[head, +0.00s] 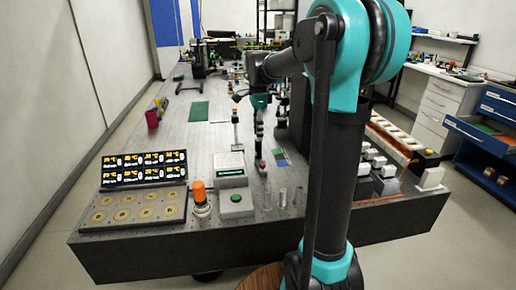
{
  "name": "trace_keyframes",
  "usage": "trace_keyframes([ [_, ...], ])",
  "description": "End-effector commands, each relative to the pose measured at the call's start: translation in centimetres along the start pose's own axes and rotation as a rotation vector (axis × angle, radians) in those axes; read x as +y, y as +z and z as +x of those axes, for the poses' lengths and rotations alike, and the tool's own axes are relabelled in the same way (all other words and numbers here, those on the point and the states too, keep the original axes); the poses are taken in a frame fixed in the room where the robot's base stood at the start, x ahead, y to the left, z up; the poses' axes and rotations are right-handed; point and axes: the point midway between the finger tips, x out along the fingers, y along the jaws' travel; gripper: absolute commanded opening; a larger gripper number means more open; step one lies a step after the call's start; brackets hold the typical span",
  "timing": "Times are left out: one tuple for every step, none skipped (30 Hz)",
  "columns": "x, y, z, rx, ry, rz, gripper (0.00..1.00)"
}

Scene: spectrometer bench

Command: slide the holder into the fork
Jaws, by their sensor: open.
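My gripper (259,124) hangs below the teal wrist joint over the middle of the bench. It is small and dark in this view, and its fingers are hard to make out. It is open, and I see nothing held in it. A thin upright post with a pale section (235,131) stands just left of it. A dark slender post (261,160) rises from the bench below it, and I cannot tell whether the two touch. I cannot pick out the holder or the fork for certain among these small parts. My arm hides part of the bench to the right.
On the bench (180,135) stand a display panel (145,168), a tray of round gold pieces (130,211), an orange-capped bottle (200,200), a green-button box (236,203) and a small-screen device (229,168). White blocks (372,158) stand right. The left-middle bench is mostly clear.

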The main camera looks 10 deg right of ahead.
Motion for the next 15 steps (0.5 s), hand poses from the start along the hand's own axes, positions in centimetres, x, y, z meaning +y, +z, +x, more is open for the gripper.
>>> trace_keyframes([
  [-0.1, 0.0, 1.0, 0.000, 0.000, 0.000, 0.40],
  [0.0, 0.0, 1.5, 0.000, 0.000, 0.000, 0.40],
  [0.0, 0.0, 2.3, 0.000, 0.000, 0.000, 0.40],
  [0.0, 0.0, 2.8, 0.000, 0.000, 0.000, 0.40],
  [0.0, 0.0, 3.3, 0.000, 0.000, 0.000, 0.40],
  [0.0, 0.0, 3.9, 0.000, 0.000, 0.000, 0.40],
  [0.0, 0.0, 4.4, 0.000, 0.000, 0.000, 0.40],
  [0.0, 0.0, 4.8, 0.000, 0.000, 0.000, 0.40],
  [-0.1, 0.0, 5.4, 0.000, 0.000, 0.000, 0.40],
  [-0.1, 0.0, 5.7, 0.000, 0.000, 0.000, 0.40],
  [-0.1, 0.0, 6.0, 0.000, 0.000, 0.000, 0.40],
  [0.0, 0.0, 6.4, 0.000, 0.000, 0.000, 0.40],
  [0.0, 0.0, 6.7, 0.000, 0.000, 0.000, 0.40],
  [0.0, 0.0, 6.9, 0.000, 0.000, 0.000, 0.40],
  [0.0, 0.0, 7.1, 0.000, 0.000, 0.000, 0.40],
])
